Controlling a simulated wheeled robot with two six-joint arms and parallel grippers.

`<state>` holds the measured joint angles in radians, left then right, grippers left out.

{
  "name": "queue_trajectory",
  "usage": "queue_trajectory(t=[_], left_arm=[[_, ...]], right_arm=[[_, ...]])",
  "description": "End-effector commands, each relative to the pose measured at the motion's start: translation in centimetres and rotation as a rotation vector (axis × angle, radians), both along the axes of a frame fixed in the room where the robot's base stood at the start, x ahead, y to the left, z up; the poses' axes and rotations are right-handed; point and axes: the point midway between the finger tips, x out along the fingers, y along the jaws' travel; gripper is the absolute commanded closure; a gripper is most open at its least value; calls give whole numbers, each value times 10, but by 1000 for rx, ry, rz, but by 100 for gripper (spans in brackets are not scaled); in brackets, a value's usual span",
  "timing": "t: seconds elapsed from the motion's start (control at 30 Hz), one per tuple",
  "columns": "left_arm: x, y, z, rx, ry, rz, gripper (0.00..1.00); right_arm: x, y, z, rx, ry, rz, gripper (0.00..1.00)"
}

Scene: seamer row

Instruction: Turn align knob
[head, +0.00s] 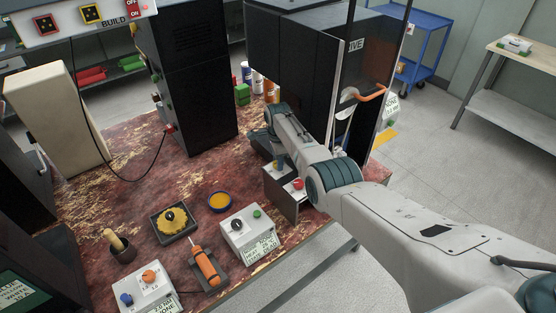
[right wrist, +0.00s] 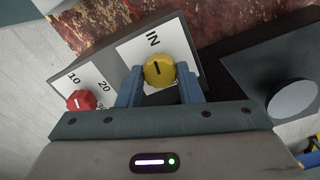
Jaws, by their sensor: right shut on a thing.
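A yellow knob (right wrist: 158,70) with a dark pointer mark sits on a white panel marked "IN" in the right wrist view. My right gripper (right wrist: 160,84) has its two blue fingers closed on either side of this knob. In the head view the right arm reaches in from the right, and its gripper (head: 277,160) is at the small control box (head: 283,194), with the knob mostly hidden. A red knob (right wrist: 81,100) with a scale of 10, 20 and 30 is on the same box; it also shows in the head view (head: 297,184). My left gripper is not in view.
A tall black cabinet (head: 190,80) stands left of the arm, and a dark machine (head: 300,60) stands behind it. A white box with a dark knob (head: 248,232), an orange-handled tool (head: 206,266) and a yellow-blue dish (head: 220,202) are on the worn red bench (head: 150,180).

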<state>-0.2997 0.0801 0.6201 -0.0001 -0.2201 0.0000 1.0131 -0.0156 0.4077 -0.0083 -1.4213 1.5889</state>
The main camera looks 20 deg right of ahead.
Motion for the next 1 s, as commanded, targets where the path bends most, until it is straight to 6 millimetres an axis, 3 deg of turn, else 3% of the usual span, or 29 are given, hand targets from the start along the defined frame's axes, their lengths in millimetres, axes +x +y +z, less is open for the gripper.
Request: queue_trajectory(t=[0.5, 0.53, 0.63, 1.0], left_arm=[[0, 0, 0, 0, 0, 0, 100], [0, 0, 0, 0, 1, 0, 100], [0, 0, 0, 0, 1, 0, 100], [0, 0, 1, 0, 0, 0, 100]], right_arm=[[1, 0, 1, 0, -2, -20, 90], [1, 0, 1, 0, -2, -20, 64], [1, 0, 1, 0, -2, -19, 46], [1, 0, 5, 0, -3, -19, 46]])
